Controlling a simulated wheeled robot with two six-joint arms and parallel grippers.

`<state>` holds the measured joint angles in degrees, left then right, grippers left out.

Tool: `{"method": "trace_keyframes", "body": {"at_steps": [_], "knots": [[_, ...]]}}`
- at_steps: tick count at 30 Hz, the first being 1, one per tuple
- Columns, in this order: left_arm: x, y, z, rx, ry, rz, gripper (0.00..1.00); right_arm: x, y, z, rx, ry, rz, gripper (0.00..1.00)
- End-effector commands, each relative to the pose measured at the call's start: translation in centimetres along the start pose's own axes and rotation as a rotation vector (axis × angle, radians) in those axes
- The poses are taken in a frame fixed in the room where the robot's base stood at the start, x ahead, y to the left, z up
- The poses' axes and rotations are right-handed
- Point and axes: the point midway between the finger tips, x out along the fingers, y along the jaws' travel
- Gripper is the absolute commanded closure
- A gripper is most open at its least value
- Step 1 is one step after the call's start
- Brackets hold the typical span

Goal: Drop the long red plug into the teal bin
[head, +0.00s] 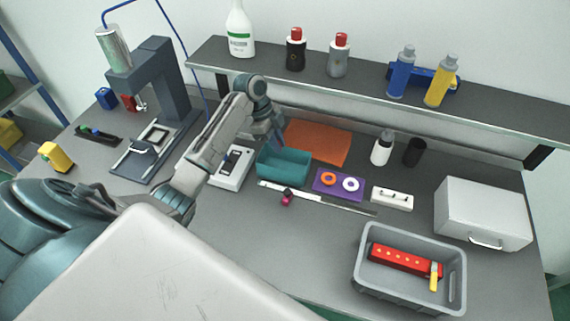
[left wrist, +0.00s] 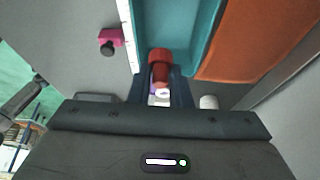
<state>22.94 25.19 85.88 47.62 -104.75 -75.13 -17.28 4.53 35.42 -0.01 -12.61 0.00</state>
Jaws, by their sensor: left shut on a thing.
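The teal bin (head: 284,166) stands open on the grey bench, near the middle of the head view. In the left wrist view its wall and inside (left wrist: 207,22) fill the top centre. My left gripper (head: 277,143) is at the bin's back edge in the head view, pointing down. In the left wrist view the gripper (left wrist: 161,92) is shut on the red plug (left wrist: 159,57), which shows between the fingers and overlaps the bin in the picture. Its height above the bin is hard to tell, and the arm hides the plug in the head view. My right gripper is not seen.
An orange mat (head: 318,142) lies behind the bin. A purple ring holder (head: 338,184), a steel ruler (head: 310,197) and a small magenta item (head: 286,198) are close by. A grey crate (head: 360,275) with a red block stands front right. A shelf (head: 370,93) runs behind.

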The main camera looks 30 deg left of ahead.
Motion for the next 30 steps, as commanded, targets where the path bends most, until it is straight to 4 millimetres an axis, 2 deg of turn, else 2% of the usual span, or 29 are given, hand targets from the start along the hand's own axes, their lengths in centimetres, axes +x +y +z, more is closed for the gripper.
{"method": "trace_keyframes", "body": {"at_steps": [2,3,6,8,15,20,21,24,25,30], "knots": [[1.0,0.1,0.4,-0.001,0.0,0.002,1.0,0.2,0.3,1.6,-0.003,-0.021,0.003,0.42],[1.8,0.0,0.8,0.0,0.0,0.001,1.0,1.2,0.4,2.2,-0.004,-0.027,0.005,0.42],[3.0,0.0,1.2,0.0,0.0,0.0,1.0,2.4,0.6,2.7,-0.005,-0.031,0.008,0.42],[3.6,0.0,1.5,0.0,0.0,0.0,1.0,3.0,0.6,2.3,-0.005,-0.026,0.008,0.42],[4.4,0.0,1.8,0.0,-0.001,-0.001,1.0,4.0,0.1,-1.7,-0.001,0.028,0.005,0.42],[4.3,0.0,1.8,0.0,-0.001,-0.001,1.0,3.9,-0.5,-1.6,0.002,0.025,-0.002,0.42],[4.3,0.0,1.8,0.0,-0.001,-0.001,0.81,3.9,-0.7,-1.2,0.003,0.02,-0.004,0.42],[4.3,0.0,1.8,0.0,-0.001,-0.001,0.61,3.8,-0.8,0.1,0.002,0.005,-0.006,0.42],[4.3,0.0,1.8,0.0,0.0,-0.001,0.57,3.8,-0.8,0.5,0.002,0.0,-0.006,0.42],[4.3,0.0,1.8,0.0,-0.001,-0.001,0.57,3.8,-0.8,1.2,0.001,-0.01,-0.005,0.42]]}}
